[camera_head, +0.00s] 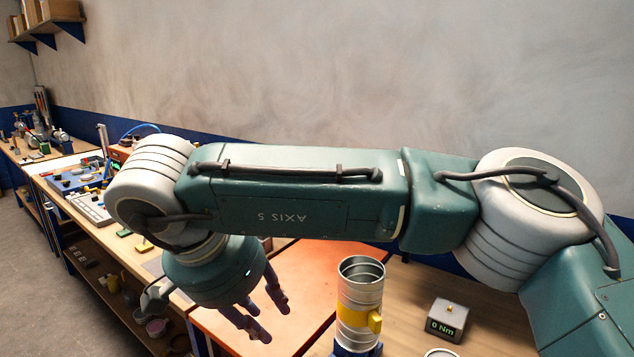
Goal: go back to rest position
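My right arm reaches across the view from the right. Its gripper (274,318) hangs at lower centre-left with its fingers pointing down and spread apart, and nothing shows between them. It is over the orange mat (308,270), apart from the duct. The silver spiral duct (361,296) stands upright to the right of the gripper, with a yellow clamp (355,318) around it and a blue base (357,351) under it. My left gripper is not in view.
A grey box reading "0 Nm" (447,320) stands on the wooden bench (405,300) right of the duct. Another round metal rim (440,353) is cut off below. Side benches with several devices (85,175) run along the left. My arm hides part of the bench.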

